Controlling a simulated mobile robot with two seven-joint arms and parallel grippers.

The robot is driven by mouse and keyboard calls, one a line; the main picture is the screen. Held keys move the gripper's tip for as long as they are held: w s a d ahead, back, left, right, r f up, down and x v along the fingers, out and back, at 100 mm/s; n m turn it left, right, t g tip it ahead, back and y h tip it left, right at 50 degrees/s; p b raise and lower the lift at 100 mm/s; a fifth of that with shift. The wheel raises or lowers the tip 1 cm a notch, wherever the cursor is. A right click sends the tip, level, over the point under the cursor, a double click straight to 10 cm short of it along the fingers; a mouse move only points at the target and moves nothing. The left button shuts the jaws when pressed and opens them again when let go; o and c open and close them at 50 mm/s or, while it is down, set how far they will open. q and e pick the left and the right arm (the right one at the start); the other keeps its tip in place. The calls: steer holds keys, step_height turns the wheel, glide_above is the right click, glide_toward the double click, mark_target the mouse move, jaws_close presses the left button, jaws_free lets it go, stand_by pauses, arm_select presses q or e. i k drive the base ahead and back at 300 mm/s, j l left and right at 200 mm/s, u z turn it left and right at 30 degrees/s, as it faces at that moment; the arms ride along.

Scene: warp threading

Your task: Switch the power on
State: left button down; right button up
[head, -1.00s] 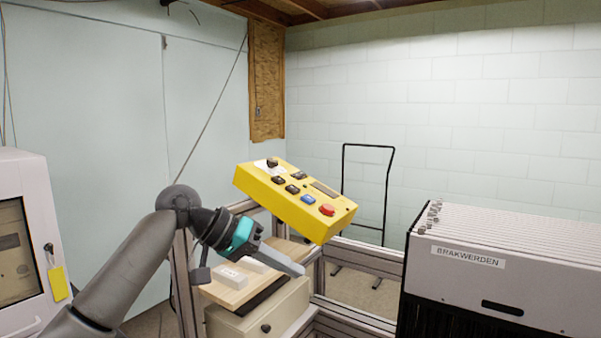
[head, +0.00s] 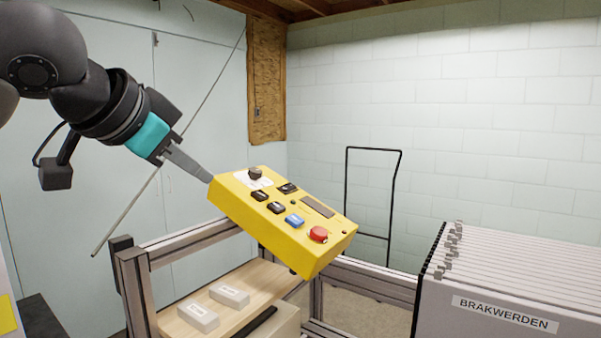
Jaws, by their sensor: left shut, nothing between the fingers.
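The yellow control box (head: 285,252) sits tilted on the metal frame in the middle of the head view. On its top face are a black rotary knob (head: 255,173) on a white plate, several black buttons, a blue button (head: 294,221) and a red button (head: 318,234). My left gripper (head: 210,180) comes in from the upper left. It is shut and empty, with its fingertips at the box's upper left corner, left of the knob. I cannot tell whether the tips touch the box. My right gripper is not in view.
The metal frame (head: 190,243) runs below and left of the box. A wooden board (head: 250,291) with two light blocks lies under it. A stack labelled BRAKWERDEN (head: 505,313) stands at the lower right. A black hand-cart frame (head: 373,150) is by the back wall.

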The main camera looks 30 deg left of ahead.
mark_target(287, 188)
steer(key=i+j, duration=0.15)
steer(key=i, duration=0.3)
steer(key=i+j, duration=0.1)
steer(key=i, duration=0.4)
